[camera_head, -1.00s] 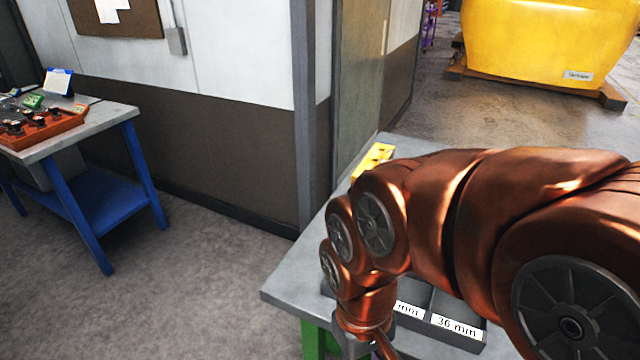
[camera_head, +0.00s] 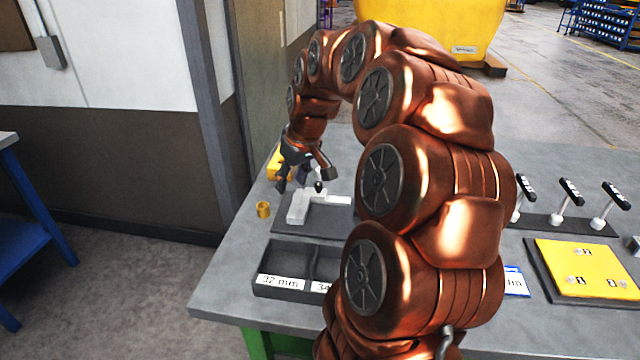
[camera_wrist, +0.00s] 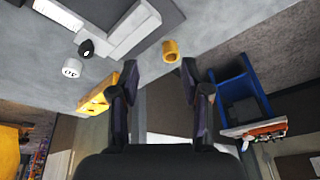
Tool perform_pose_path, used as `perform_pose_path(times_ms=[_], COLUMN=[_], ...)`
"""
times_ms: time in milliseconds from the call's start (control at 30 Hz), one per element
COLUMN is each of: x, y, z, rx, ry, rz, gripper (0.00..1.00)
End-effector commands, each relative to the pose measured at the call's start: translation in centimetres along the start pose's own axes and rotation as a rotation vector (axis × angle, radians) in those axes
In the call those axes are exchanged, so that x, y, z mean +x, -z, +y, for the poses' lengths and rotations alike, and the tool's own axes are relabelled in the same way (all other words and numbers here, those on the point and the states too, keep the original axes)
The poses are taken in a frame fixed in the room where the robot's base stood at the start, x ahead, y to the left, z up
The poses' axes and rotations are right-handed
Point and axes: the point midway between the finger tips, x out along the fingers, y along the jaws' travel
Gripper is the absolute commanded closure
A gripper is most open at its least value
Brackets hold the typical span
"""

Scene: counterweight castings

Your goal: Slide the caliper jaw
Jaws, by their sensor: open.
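The caliper (camera_head: 298,208) is a pale grey, angular piece lying on a dark mat (camera_head: 325,228) on the bench. Its angled end and long bar also show at the top of the wrist view (camera_wrist: 135,30). My gripper (camera_head: 304,182) is open and empty, above the far side of the caliper. In the wrist view, its spread fingers (camera_wrist: 160,72) have nothing between them, and the caliper lies beyond the fingertips. A small brass ring (camera_head: 263,210) stands on the bench left of the mat. My arm hides the right part of the mat.
A dark tray (camera_head: 268,256) with size labels sits in front of the mat. A yellow block (camera_head: 274,166) is behind the gripper. A black knob (camera_wrist: 86,47) and a white marked cylinder (camera_wrist: 71,68) are near the caliper. Levers and a yellow plate (camera_head: 585,268) occupy the right.

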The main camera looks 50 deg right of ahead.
Motion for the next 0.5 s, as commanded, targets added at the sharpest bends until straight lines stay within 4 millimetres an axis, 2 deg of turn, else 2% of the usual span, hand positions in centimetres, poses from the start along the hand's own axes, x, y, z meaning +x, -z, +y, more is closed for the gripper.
perform_pose_path(times_ms=[33, 100, 200, 333, 500], x=[0.4, 0.5, 0.5, 0.5, 1.1], y=[0.4, 0.8, 0.8, 0.8, 0.8], z=[2.8, 5.9, 9.0, 11.1, 11.4], rx=[0.026, 0.046, 0.065, 0.079, 0.08], ry=[-0.014, -0.036, -0.059, -0.075, -0.076], rz=[0.021, 0.046, 0.067, 0.082, 0.08], gripper=[0.53, 0.53, 0.53, 0.53, 0.53])
